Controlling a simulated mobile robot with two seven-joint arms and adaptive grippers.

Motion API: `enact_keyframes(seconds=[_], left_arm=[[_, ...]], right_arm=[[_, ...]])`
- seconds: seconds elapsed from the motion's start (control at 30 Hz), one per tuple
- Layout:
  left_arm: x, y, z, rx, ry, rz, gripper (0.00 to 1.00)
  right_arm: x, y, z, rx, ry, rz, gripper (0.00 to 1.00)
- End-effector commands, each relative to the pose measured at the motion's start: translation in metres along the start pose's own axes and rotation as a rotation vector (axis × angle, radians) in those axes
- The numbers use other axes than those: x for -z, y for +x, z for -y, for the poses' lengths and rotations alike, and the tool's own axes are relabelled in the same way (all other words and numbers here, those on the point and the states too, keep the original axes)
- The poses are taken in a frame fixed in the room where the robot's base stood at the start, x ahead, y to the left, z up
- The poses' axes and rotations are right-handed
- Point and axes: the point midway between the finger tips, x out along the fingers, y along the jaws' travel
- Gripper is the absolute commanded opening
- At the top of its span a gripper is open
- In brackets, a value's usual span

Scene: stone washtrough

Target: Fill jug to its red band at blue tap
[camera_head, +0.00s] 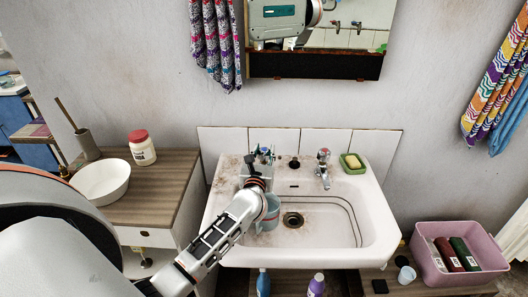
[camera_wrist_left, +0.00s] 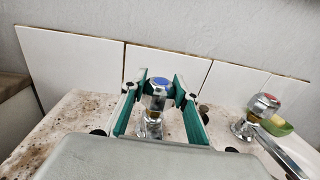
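The pale blue jug (camera_head: 268,217) stands in the left part of the basin, partly hidden behind my left arm. Its red band and any water in it cannot be made out. The blue tap (camera_wrist_left: 157,90) is at the back left of the basin, with a blue-topped chrome knob. My left gripper (camera_wrist_left: 160,78) reaches to this tap, one finger on each side of the knob. The fingers are apart; I cannot tell whether they touch it. In the head view my left gripper (camera_head: 259,165) partly hides the tap. My right gripper is not in view.
The red-topped tap (camera_head: 323,160) stands right of the drain (camera_head: 292,219). A green soap dish (camera_head: 353,163) sits on the basin's back right corner. A wooden counter at left holds a white bowl (camera_head: 101,184) and a red-lidded jar (camera_head: 141,150). A pink crate (camera_head: 485,277) is at lower right.

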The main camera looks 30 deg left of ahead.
Motion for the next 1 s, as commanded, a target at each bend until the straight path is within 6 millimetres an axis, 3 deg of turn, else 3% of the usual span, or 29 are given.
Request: enact_keyframes(seconds=[0.17,0.6,0.97,1.0], left_arm=[[-0.001,0.000,-0.001,0.014,0.003,0.001,0.08],[-0.001,0.000,-0.001,0.263,0.003,0.001,0.08],[-0.001,0.000,0.000,0.282,-0.001,0.001,0.08],[-0.001,0.000,0.000,0.282,0.000,0.001,0.35]], right_arm=[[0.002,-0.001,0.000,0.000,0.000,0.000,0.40],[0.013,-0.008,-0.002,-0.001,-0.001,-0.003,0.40],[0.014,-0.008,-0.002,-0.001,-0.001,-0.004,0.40],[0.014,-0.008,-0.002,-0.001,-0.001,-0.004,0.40]])
